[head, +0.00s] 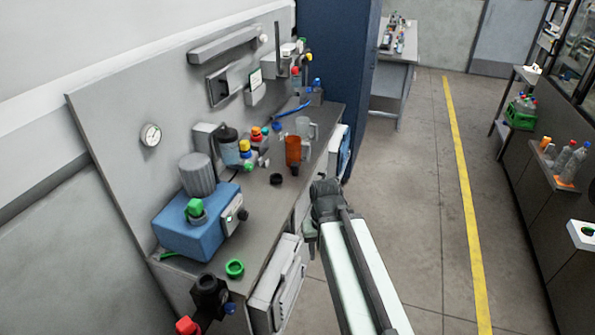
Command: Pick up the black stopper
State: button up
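A small round black piece, which looks like the black stopper (276,179), lies on the grey bench top in the head view, near its front edge. It is left of an orange-brown cup and apart from it. My arm reaches up from the bottom of the picture, with its dark end right of the stopper and beyond the bench's front edge. My gripper (311,236) is small and partly hidden by the arm; its fingers do not show clearly. The stopper is clear of the gripper.
The orange-brown cup (293,150) and a clear jug (303,128) stand behind the stopper. A blue machine (195,222) and a green ring (235,268) are at the near end. Bare bench surrounds the stopper's near side. Open floor (415,190) lies right.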

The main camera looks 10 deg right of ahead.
aim_at(295, 166)
jog(key=z, duration=1.4)
jog(key=i, duration=3.6)
jog(key=u, duration=5.15)
jog(key=i, duration=1)
jog(key=u, duration=0.05)
